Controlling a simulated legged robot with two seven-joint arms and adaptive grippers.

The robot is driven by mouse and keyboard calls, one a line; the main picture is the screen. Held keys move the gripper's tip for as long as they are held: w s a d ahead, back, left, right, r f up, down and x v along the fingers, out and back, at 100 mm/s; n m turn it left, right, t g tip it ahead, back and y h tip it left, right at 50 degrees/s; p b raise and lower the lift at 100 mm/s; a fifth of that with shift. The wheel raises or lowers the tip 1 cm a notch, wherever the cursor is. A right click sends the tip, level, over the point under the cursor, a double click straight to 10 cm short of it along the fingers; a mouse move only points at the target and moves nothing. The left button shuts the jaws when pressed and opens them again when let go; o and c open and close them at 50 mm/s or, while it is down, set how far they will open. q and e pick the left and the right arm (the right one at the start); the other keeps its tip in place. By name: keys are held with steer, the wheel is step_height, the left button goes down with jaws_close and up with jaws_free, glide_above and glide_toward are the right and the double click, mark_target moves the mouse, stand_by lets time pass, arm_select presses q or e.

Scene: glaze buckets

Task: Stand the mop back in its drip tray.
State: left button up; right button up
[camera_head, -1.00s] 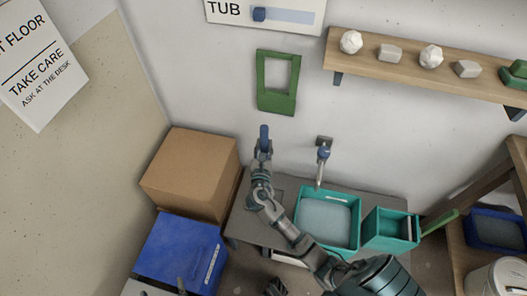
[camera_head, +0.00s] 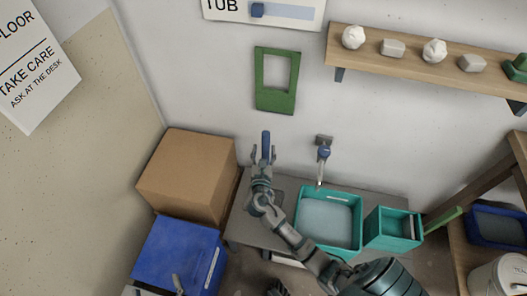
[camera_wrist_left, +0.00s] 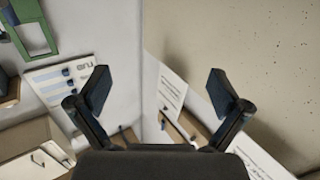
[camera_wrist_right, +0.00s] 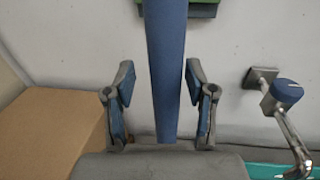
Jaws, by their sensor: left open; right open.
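A blue shaft, which looks like the mop handle (camera_head: 266,138), stands about upright above the grey bench, in front of the back wall. My right gripper (camera_head: 264,153) is open around it, with one finger on each side. In the right wrist view the handle (camera_wrist_right: 165,50) runs up between the parted fingers, with gaps on both sides. Its lower part is hidden behind my gripper and arm. I cannot make out the mop head or the drip tray. My left gripper (camera_wrist_left: 157,95) is open and empty, facing the wall corner; I cannot make it out surely in the head view.
A brown box (camera_head: 187,170) and a blue box (camera_head: 180,250) stand left of the grey bench (camera_head: 245,225). A teal tub (camera_head: 328,218) under a tap (camera_head: 323,153) and a teal bin (camera_head: 391,228) stand right. A green frame (camera_head: 262,80) hangs on the wall behind.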

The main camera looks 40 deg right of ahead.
steer(key=shift+s, duration=0.1)
steer(key=shift+s+a, duration=0.15)
steer(key=shift+s, duration=0.1)
arm_select(q)
steer(key=f+g, duration=0.1)
steer(key=s+f+g+p, duration=0.1)
steer(key=f, duration=0.1)
steer(key=s+a+f+g+y+p, duration=0.1)
steer(key=f+g, duration=0.1)
arm_select(e)
steer(key=v, duration=1.1)
arm_select(q)
steer(key=shift+d, duration=0.15)
arm_select(e)
steer(key=shift+f, duration=0.1)
